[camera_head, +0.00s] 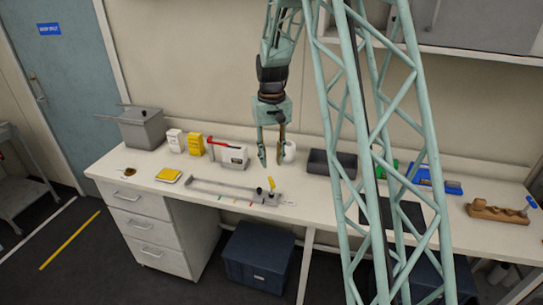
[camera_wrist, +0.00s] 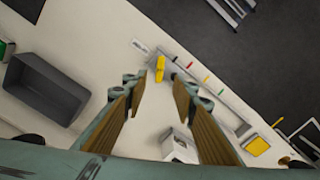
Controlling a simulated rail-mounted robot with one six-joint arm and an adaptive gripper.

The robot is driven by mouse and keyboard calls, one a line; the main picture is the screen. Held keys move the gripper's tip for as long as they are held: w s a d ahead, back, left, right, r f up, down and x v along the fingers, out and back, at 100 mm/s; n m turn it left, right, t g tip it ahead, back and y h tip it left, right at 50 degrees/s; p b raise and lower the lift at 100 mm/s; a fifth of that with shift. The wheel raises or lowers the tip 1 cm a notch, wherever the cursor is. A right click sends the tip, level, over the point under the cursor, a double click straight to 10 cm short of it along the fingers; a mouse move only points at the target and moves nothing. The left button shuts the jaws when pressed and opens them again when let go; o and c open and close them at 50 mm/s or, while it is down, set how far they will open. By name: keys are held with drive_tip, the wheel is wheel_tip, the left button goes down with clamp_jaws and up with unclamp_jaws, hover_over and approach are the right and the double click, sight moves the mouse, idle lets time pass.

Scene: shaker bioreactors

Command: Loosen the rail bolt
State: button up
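A long grey rail (camera_head: 225,188) lies on the white bench, with a block at its right end. A small yellow upright handle (camera_head: 271,184) stands on that block; I take it for the rail bolt. In the wrist view the yellow handle (camera_wrist: 160,68) shows just beyond my fingertips, and the rail (camera_wrist: 215,98) runs away to the lower right. My gripper (camera_head: 271,161) points down above the bench, behind the handle in the head view. Its fingers (camera_wrist: 158,86) are apart with nothing between them, and it does not touch the handle.
A yellow pad (camera_head: 168,175) lies left. Small coloured marks line the rail. The bench front beside the rail is clear.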

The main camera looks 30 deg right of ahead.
sight(272, 181)
drive_tip(key=shift+f, duration=6)
drive_tip(key=shift+c, duration=0.7)
clamp_jaws()
